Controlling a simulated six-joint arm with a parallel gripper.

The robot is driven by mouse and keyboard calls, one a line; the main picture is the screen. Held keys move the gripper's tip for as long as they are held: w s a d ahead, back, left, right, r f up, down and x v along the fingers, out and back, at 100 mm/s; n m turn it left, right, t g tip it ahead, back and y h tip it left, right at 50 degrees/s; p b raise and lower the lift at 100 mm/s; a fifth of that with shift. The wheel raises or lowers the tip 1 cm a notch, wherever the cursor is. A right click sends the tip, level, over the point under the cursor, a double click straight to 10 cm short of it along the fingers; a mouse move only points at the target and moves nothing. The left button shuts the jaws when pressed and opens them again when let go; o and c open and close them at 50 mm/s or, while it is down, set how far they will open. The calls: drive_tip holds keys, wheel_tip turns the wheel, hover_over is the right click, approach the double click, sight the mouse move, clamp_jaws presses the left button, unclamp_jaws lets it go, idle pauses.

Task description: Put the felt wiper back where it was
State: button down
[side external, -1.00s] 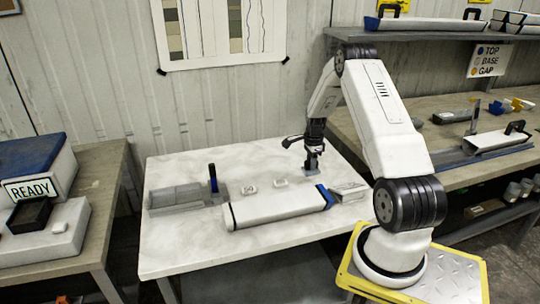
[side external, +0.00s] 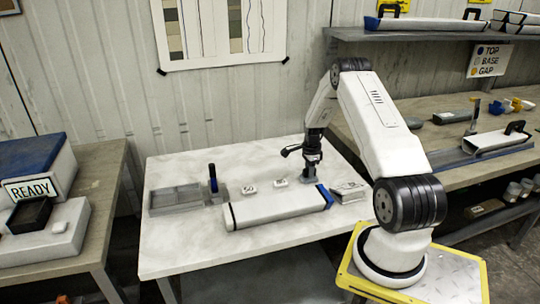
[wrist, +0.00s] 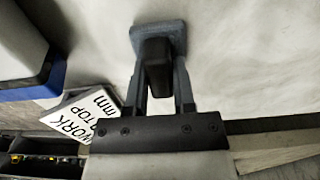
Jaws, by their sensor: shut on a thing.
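My gripper (side external: 311,163) is shut on the felt wiper, over the back right part of the white table. In the wrist view, the fingers of my gripper (wrist: 156,88) close on the wiper's dark handle. Its grey-blue pad shows beyond the fingertips as the felt wiper (wrist: 172,32). In the side view only a small part of the pad shows under the fingers. I cannot tell whether the pad touches the table. A white core liner (side external: 275,208) with a blue right end lies in front of my gripper.
A lettered card block (side external: 348,189) stands right of the liner and also shows in the wrist view (wrist: 92,108). Two small white labelled pieces (side external: 250,189) lie left of my gripper. The table's back is clear.

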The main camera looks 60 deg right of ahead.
drive_tip(key=shift+f, duration=0.15)
drive_tip(key=shift+c, duration=2.2)
unclamp_jaws()
wheel_tip(320, 180, up, 12)
drive_tip(key=shift+r, duration=0.2)
